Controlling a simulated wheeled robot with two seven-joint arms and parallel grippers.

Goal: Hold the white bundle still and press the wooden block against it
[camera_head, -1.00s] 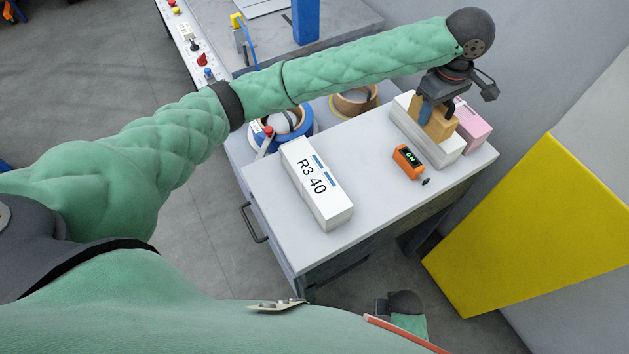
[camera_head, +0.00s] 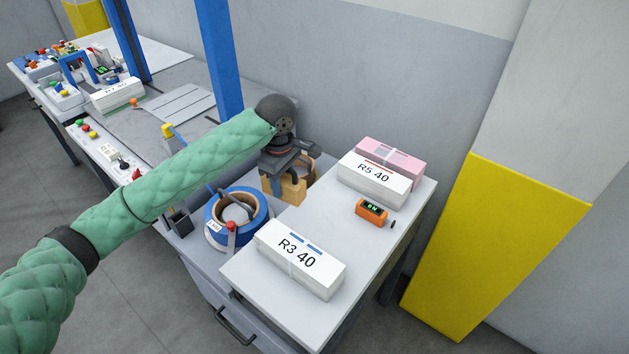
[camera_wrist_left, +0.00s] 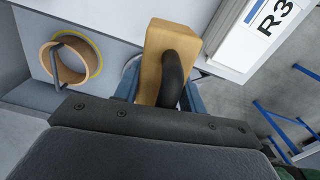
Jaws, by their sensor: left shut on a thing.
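My left gripper (camera_head: 281,182) is shut on the wooden block (camera_head: 292,191), a tan block with a dark curved handle, best seen in the left wrist view (camera_wrist_left: 160,42). The block is beside the white table top's left edge, apart from both white bundles. The white bundle marked R5 40 (camera_head: 373,184) lies at the back of the table, touching or very close to a pink bundle (camera_head: 391,157). My right gripper is not in view.
An orange device (camera_head: 371,211) with a green display lies between the white bundles. A blue-rimmed tape roll (camera_head: 217,207) and a brown roll (camera_wrist_left: 88,58) sit left of the white table top (camera_head: 345,313). A yellow-painted pillar (camera_head: 490,250) stands at the right.

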